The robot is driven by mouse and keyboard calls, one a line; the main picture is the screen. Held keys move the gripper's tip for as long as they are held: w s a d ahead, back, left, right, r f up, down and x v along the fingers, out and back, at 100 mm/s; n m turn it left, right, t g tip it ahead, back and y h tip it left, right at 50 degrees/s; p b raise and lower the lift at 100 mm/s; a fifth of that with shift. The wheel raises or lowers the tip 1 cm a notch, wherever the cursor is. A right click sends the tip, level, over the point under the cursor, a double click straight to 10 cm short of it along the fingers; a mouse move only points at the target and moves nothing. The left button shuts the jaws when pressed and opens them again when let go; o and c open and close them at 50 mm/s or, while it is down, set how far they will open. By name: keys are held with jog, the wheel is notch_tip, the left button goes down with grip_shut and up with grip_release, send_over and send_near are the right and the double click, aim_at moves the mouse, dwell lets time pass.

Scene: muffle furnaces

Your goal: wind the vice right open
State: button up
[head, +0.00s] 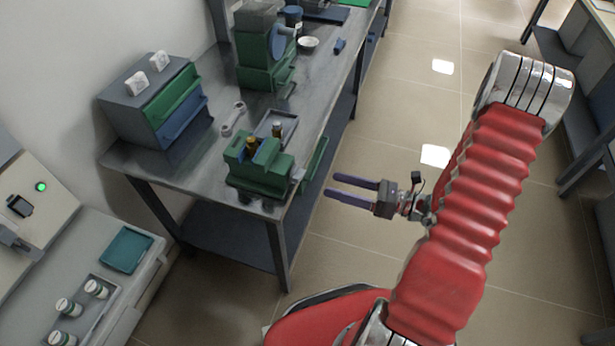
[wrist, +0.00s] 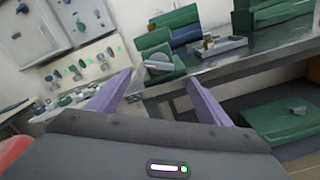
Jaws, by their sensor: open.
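The green vice (head: 262,172) stands at the near corner of the grey bench. A brass-coloured piece (head: 251,144) shows at its top; I cannot tell whether the jaws touch it. A small grey part (head: 298,175), perhaps the handle, sticks out on the vice's right side. In the wrist view the vice (wrist: 172,74) lies beyond my fingertips, with a grey part on its near face. My gripper (head: 331,186) is open and empty, right of the vice, apart from it and out past the bench edge. How far open the vice jaws are is unclear.
A grey tray (head: 290,122) with a brass piece lies behind the vice, and a spanner (head: 232,118) lies to its left. A green panel (head: 315,164) hangs at the bench side. A drawer cabinet (head: 150,110) and a green machine (head: 262,50) stand farther back. The floor right of the bench is clear.

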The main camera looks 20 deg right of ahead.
aim_at(303, 175)
jog(key=shift+x, duration=4.45)
jog(key=shift+c, duration=0.2)
